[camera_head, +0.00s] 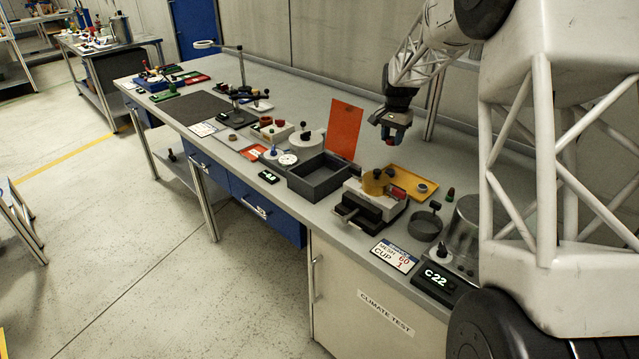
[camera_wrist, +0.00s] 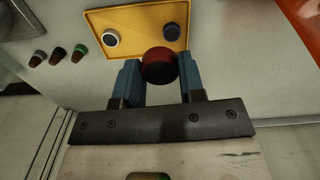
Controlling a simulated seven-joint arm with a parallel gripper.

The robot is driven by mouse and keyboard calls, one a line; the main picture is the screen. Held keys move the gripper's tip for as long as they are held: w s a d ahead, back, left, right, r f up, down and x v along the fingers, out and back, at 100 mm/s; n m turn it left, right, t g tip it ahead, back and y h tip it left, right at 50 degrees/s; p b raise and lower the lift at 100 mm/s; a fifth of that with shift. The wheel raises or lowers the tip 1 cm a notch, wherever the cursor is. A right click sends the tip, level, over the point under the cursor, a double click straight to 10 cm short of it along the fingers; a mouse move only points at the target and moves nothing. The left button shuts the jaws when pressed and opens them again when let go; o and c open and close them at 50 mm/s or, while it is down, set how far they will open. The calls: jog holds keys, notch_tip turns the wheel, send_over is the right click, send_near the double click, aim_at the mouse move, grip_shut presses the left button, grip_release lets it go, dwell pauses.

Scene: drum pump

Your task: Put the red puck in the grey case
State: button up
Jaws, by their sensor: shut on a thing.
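My gripper (camera_head: 394,135) is raised above the bench, over the back part of the yellow tray. In the wrist view its two blue fingers (camera_wrist: 160,75) are shut on the red puck (camera_wrist: 160,65), one on each side. In the head view the puck is small and mostly hidden by the fingers. The grey case (camera_head: 320,187) is an open, square-walled box on the bench, left of my gripper and nearer the front edge. Its visible inside looks empty. It is not clearly seen in the wrist view.
The yellow tray (camera_head: 412,181) holds a blue puck (camera_wrist: 171,31) and a pale-rimmed dark puck (camera_wrist: 112,39). An upright orange panel (camera_head: 345,130) stands behind the case. A grey-black device (camera_head: 364,207) stands right of the case. Several small capped items lie beside the tray.

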jog(key=s+a+r+n, duration=0.1)
jog(key=a+r+n, duration=0.35)
jog(key=n, duration=0.25)
jog(key=a+f+m, duration=0.4)
jog(key=a+m, duration=0.4)
jog(key=a, duration=0.1)
jog(key=w+a+f+m, duration=0.1)
jog(key=a+f+m, duration=0.4)
jog(key=a+m, duration=0.4)
jog(key=shift+w+f, duration=0.3)
dwell(0.6)
jog(key=shift+f, duration=0.1)
jog(key=shift+f, duration=3.05)
jog(key=shift+f, duration=1.9)
jog(key=shift+f, duration=0.1)
